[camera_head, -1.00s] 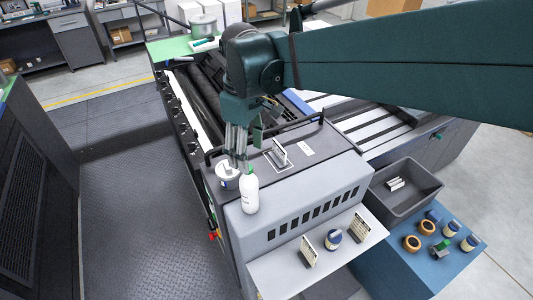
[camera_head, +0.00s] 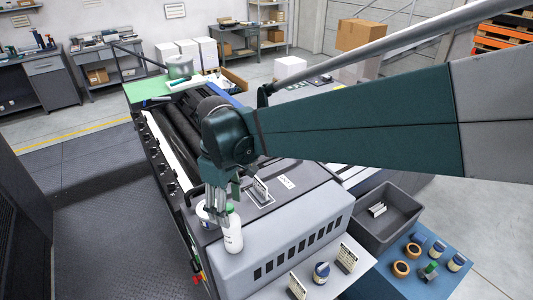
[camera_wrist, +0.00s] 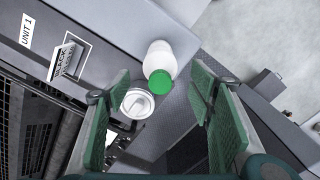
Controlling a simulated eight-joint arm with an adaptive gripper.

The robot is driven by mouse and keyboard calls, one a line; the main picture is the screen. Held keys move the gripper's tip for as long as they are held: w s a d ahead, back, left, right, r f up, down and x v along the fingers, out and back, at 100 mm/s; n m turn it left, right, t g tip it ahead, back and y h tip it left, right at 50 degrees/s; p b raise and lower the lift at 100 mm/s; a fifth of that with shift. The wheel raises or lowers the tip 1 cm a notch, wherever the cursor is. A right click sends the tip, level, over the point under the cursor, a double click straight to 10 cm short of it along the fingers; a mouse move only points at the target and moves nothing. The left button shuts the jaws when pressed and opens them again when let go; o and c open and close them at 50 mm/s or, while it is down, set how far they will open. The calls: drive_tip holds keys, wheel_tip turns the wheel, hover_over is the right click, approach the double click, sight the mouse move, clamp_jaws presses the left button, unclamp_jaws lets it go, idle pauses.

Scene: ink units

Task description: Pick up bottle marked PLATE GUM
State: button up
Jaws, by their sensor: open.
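A white bottle with a green cap (camera_head: 232,236) stands upright on the grey press cover, near its front left edge. Any marking on it is not readable. It also shows in the wrist view (camera_wrist: 157,58), cap towards me. My gripper (camera_head: 217,216) is open and points down right beside the bottle, overlapping it in the head view. In the wrist view its fingers (camera_wrist: 160,75) are spread left and right of the bottle's cap.
A round white-lidded tub (camera_wrist: 138,103) stands close beside the bottle, also between the fingers in view. A card stand (camera_head: 260,190) is nearby on the cover. A shelf with cards and a jar (camera_head: 321,272), a grey bin (camera_head: 385,240) and a blue table (camera_head: 415,285) lie right.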

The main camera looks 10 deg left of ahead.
sight(231, 220)
drive_tip(key=shift+f, duration=0.7)
drive_tip(key=shift+f, duration=0.1)
drive_tip(key=shift+f, duration=2.55)
drive_tip(key=shift+c, duration=0.5)
clamp_jaws()
drive_tip(key=shift+r, duration=0.15)
